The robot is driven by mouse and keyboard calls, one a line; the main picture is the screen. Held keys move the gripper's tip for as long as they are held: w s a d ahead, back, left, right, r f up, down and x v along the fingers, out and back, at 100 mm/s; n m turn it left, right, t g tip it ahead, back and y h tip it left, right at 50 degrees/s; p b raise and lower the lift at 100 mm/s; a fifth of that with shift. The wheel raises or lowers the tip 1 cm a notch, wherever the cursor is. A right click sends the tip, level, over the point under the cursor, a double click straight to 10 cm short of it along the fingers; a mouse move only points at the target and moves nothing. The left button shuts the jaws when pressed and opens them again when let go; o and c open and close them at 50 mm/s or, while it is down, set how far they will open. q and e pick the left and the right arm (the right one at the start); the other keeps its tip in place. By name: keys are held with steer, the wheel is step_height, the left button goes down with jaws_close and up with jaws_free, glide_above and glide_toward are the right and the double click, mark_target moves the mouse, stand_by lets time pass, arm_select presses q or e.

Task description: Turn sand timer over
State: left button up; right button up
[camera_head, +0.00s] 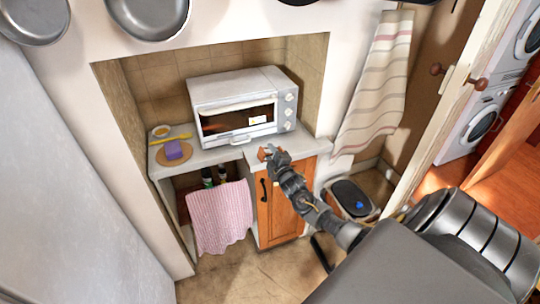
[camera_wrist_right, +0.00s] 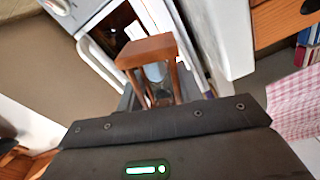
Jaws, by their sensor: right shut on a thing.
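The sand timer has reddish-brown wooden ends and posts around a glass. In the right wrist view the timer (camera_wrist_right: 148,50) stands between the fingers of my right gripper (camera_wrist_right: 157,92), which is shut on it. One wooden end sticks out beyond the fingers; the lower part is hidden by the gripper body. In the head view my right gripper (camera_head: 270,153) is at the counter's front edge, before the toaster oven, with a small part of the timer (camera_head: 262,155) showing. I cannot tell whether the timer touches the counter. My left gripper is not in view.
A white toaster oven (camera_head: 236,103) stands on the counter (camera_head: 214,157) close behind the gripper. A purple block (camera_head: 174,150) lies on a round board at the left. A pink towel (camera_head: 219,217) hangs below, beside a wooden cabinet door (camera_head: 279,205). A bin (camera_head: 350,198) stands at the right.

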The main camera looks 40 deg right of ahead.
steer(key=n, duration=1)
steer(key=shift+n, duration=0.3)
steer(key=n, duration=0.5)
steer(key=shift+n, duration=0.4)
steer(key=n, duration=0.5)
steer(key=b+x, duration=0.3)
steer(key=f+b+x, duration=0.1)
steer(key=b+x, duration=0.5)
steer(key=x, duration=0.1)
steer(key=shift+s+d+f, duration=0.1)
steer(key=shift+d+f, duration=0.15)
steer(key=shift+f, duration=0.25)
steer(key=shift+f+b, duration=0.35)
steer(key=shift+b, duration=0.15)
steer(key=o, duration=1.1)
steer(key=shift+c, duration=0.2)
